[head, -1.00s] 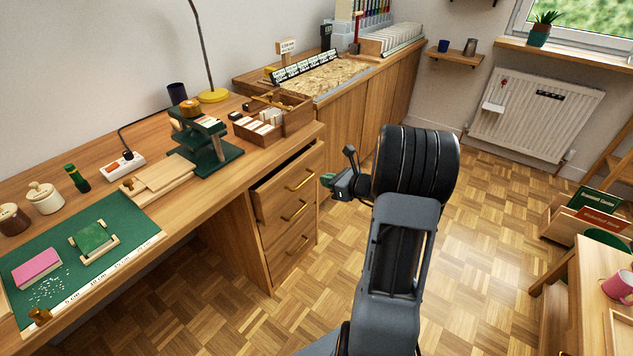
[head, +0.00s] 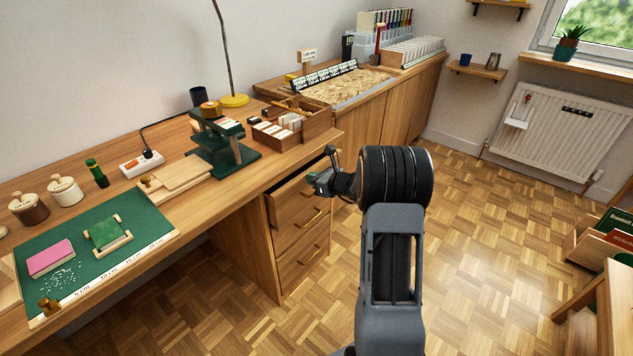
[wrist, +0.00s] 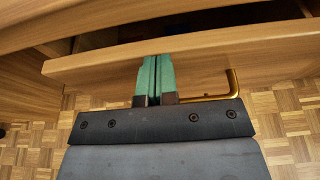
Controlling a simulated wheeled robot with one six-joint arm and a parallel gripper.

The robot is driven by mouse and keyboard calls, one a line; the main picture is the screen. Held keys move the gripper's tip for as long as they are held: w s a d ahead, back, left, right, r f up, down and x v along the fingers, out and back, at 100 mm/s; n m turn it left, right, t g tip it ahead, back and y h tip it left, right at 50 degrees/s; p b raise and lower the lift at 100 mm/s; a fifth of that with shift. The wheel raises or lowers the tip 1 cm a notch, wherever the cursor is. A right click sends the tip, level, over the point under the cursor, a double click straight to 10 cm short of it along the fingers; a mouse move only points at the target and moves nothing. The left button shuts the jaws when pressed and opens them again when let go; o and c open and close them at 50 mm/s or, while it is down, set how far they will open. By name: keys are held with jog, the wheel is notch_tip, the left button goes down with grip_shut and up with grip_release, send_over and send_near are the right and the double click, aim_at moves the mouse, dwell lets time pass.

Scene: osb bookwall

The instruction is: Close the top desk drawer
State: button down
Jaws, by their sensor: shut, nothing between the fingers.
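The top desk drawer (head: 294,203) is pulled partly out of the wooden desk (head: 236,192). Its front also shows in the wrist view (wrist: 205,67), with a dark gap between it and the desk's edge above. A brass handle (wrist: 233,85) is on that front, just right of my fingers. My gripper (head: 318,180) is at the drawer front. In the wrist view my gripper (wrist: 155,75) has its green fingers together and empty, lying over the upper part of the drawer front. I cannot tell if they touch it.
A green press (head: 222,148) and a wooden box of cards (head: 290,124) stand on the desk above. The parquet floor (head: 490,230) is open to the right of my arm. Wooden crates (head: 600,240) stand at the far right.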

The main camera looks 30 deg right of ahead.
aim_at(303, 173)
jog(key=w, duration=0.1)
jog(key=w+a, duration=0.1)
jog(key=w, duration=0.2)
jog(key=shift+a, duration=0.4)
jog(key=shift+r, duration=0.2)
jog(key=shift+w, duration=0.1)
